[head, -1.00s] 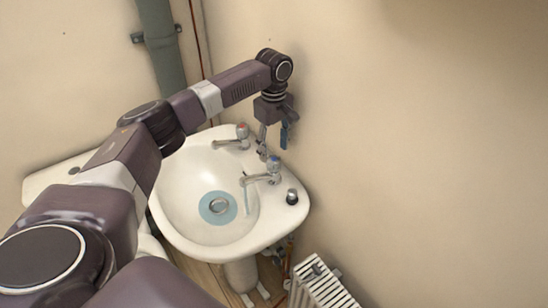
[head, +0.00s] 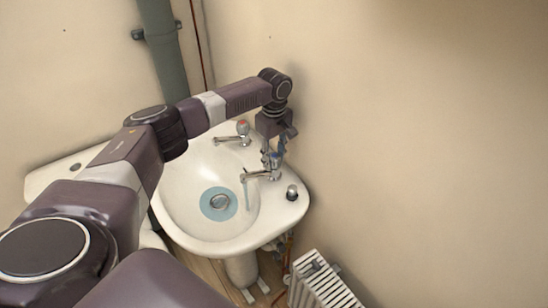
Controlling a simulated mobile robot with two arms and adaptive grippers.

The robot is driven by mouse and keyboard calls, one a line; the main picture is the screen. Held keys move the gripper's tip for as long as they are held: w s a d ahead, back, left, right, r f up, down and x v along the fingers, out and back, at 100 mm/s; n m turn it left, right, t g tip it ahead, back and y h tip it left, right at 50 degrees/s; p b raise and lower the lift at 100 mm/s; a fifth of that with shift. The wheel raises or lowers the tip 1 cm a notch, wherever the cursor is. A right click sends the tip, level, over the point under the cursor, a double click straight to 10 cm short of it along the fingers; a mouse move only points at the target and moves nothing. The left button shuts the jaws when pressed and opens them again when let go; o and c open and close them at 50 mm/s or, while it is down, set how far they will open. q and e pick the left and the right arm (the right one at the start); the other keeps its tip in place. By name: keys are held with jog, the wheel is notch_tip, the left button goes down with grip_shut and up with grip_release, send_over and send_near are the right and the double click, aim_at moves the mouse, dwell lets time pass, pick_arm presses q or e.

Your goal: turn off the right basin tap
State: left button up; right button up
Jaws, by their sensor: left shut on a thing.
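The right basin tap (head: 262,174) is chrome with a blue-marked top, on the right of the white basin's back ledge. A thin stream of water (head: 246,196) falls from its spout into the bowl. My left gripper (head: 273,158) reaches down from above and is shut on the head of this tap; the fingers partly hide it. The other tap (head: 236,134), with a red-marked top, stands to the left, apart from the gripper. My right gripper is not in view.
The white basin (head: 176,215) has a little water around its drain (head: 219,202). A dark-topped round fitting (head: 292,193) sits on the ledge right of the tap. A white radiator (head: 322,284) stands below right. The wall is close behind.

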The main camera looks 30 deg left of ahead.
pick_arm(q)
jog(key=shift+c, duration=1.1)
jog(key=shift+r+p, duration=0.15)
jog(key=shift+p, duration=0.35)
jog(key=m+p, duration=0.1)
jog(key=p, duration=0.2)
jog(key=m+p, duration=0.2)
jog(key=p, duration=0.1)
jog(key=shift+s+d+r, duration=0.1)
jog(key=shift+d+r, duration=0.05)
jog(key=shift+m+p, duration=0.6)
jog(key=shift+m, duration=0.3)
jog(key=m, duration=0.2)
jog(key=m+p, duration=0.1)
jog(key=m, duration=0.1)
jog(key=shift+f, duration=0.3)
jog(key=m, duration=0.9)
jog(key=shift+m, duration=1.9)
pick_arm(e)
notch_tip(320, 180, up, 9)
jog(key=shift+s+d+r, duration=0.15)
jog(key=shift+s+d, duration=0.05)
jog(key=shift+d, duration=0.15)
pick_arm(q)
jog(key=shift+a+m, duration=0.2)
jog(key=shift+m, duration=0.1)
